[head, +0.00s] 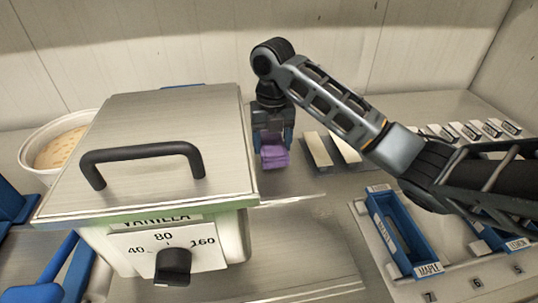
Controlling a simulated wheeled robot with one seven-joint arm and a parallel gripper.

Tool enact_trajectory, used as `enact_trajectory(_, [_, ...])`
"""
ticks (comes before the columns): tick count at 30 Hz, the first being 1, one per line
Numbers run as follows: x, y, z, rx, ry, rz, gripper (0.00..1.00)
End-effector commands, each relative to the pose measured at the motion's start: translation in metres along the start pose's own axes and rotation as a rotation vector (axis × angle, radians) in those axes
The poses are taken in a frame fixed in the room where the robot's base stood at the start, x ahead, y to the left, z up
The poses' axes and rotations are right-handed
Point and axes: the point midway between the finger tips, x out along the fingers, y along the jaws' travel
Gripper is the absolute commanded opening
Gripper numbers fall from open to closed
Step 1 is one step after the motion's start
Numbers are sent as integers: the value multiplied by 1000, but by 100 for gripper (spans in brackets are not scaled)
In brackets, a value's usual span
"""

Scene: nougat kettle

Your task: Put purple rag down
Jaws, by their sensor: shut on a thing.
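The purple rag (274,157) is a small folded bundle in the head view, just right of the kettle's lid. My gripper (272,140) points down from above and is shut on the rag. The rag hangs at or close above the metal counter (290,185); I cannot tell whether it touches. Part of the rag is hidden by the fingers.
The kettle (165,155), with a black handle and a dial marked 80 and 160, stands close left of my gripper. Pale bars (317,149) lie close to the right. A blue tray labelled maple (428,268) is at front right. A round tub (52,165) is at left.

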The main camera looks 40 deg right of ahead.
Motion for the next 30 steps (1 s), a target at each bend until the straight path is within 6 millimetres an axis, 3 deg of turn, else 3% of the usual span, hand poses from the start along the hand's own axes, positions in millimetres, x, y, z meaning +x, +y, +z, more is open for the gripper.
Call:
enact_trajectory(7, [11,8,-1,1,2,-1,36])
enact_trajectory(15, [44,8,0,1,0,0,36])
enact_trajectory(29, [52,8,0,1,0,0,36])
enact_trajectory(30, [52,8,0,1,0,0,70])
